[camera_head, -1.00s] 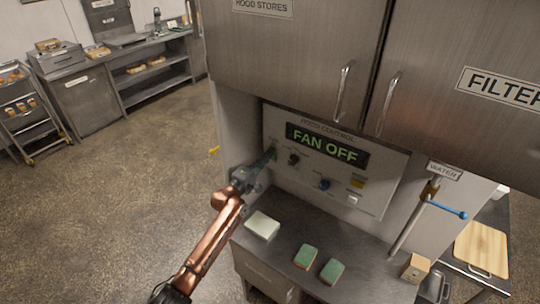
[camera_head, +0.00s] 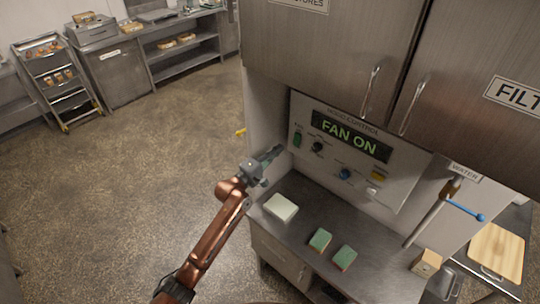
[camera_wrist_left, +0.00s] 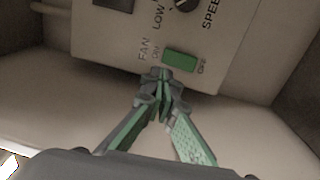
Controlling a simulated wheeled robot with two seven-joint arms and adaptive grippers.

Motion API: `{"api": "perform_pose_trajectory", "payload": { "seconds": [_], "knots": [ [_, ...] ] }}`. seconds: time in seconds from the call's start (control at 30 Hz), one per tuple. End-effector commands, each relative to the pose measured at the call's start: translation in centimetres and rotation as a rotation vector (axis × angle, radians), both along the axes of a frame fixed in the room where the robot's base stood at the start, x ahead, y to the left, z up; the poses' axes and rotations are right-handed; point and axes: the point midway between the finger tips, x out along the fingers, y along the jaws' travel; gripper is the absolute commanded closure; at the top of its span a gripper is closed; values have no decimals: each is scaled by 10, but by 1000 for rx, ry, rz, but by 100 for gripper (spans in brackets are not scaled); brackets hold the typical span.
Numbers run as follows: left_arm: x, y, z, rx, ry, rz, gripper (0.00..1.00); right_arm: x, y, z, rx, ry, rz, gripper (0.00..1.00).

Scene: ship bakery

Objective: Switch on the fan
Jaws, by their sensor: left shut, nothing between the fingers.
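The hood control panel (camera_head: 350,185) is on the wall under the steel cabinets, and its display (camera_head: 350,135) reads FAN ON in green. The green fan switch (camera_head: 297,140) sits at the panel's left end. It shows larger in the left wrist view (camera_wrist_left: 180,61), between the ON and OFF labels. My left gripper (camera_head: 277,151) is shut and empty, a little in front of and below the switch. In the left wrist view its fingertips (camera_wrist_left: 160,76) meet just below and left of the switch; touching cannot be told. My right gripper is not in view.
The counter below holds a pale block (camera_head: 281,207) and two green-topped sponges (camera_head: 320,240). A blue-handled water tap (camera_head: 463,208) and a wooden block (camera_head: 426,263) are at the right. Open floor (camera_head: 130,190) lies to the left.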

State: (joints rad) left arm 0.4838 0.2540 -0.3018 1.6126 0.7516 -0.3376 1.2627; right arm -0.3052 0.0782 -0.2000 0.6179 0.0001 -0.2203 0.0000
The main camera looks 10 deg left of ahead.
Motion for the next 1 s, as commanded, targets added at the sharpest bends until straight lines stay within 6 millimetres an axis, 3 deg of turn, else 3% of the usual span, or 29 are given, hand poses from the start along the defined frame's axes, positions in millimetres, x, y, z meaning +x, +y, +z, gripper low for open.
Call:
{"api": "perform_pose_trajectory", "payload": {
  "seconds": [0.1, 0.3, 0.87, 1.0],
  "knots": [
    [-18, 13, 2, -1, -1, 2, 100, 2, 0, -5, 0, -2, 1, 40],
    [-35, 23, 5, 0, 0, 1, 100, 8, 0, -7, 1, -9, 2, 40],
    [-37, 24, 7, 0, 0, -1, 100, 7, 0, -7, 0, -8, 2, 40],
    [-47, 28, -11, 56, 11, 5, 100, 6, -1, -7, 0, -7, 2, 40]
  ]
}}
